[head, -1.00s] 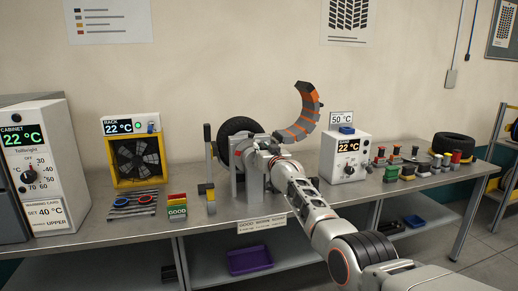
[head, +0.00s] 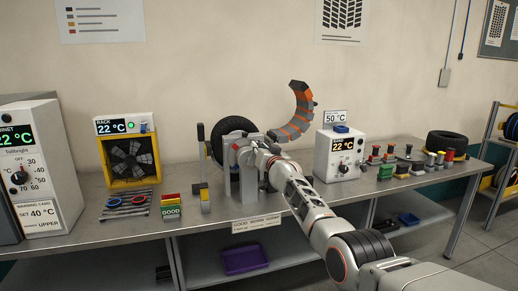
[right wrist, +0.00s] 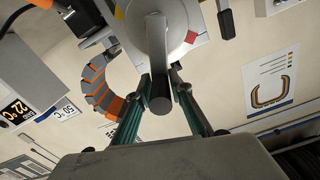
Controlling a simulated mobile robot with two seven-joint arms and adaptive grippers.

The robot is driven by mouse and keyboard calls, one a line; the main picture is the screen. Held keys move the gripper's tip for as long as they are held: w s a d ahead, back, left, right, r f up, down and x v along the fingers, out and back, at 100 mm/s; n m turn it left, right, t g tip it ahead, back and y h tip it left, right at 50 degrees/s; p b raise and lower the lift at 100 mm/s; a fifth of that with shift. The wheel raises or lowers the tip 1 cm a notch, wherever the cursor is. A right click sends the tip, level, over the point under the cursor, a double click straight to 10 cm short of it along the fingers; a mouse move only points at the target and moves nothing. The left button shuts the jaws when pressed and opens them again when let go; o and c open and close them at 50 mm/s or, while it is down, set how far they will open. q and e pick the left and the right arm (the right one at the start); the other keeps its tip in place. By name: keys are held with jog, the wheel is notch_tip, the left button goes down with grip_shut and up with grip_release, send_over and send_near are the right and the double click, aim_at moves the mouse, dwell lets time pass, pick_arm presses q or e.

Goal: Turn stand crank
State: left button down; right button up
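The stand (head: 229,178) is a grey block on the bench, with a black tyre (head: 232,124) behind it. In the right wrist view the stand's round light-grey hub (right wrist: 182,22) carries a grey crank arm (right wrist: 156,30). A dark cylindrical crank handle (right wrist: 160,103) points from it towards the camera. My right gripper (right wrist: 162,80) has one finger on each side of the handle, close against it, and looks shut on it. In the head view my right gripper (head: 250,155) is at the stand's front and hides the handle. My left gripper is not in view.
A curved orange-and-grey segmented piece (head: 298,112) rises behind the stand. A white 22 °C box (head: 338,157) stands to its right, a yellow-framed fan (head: 130,160) to its left. Several small coloured items crowd the right bench. A purple tray (head: 246,259) is on the lower shelf.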

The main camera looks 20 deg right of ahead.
jog(key=shift+o, duration=1.3)
jog(key=shift+d+f, duration=0.35)
jog(key=shift+d, duration=0.2)
jog(key=shift+a, duration=0.1)
jog(key=shift+a, duration=0.15)
jog(key=shift+s+a+r, duration=0.1)
jog(key=shift+a, duration=0.05)
jog(key=shift+s+a, duration=0.15)
jog(key=shift+s, duration=0.2)
jog(key=shift+s+d, duration=0.25)
jog(key=shift+s, duration=0.6)
jog(key=s, duration=0.9)
jog(key=shift+s+d, duration=0.25)
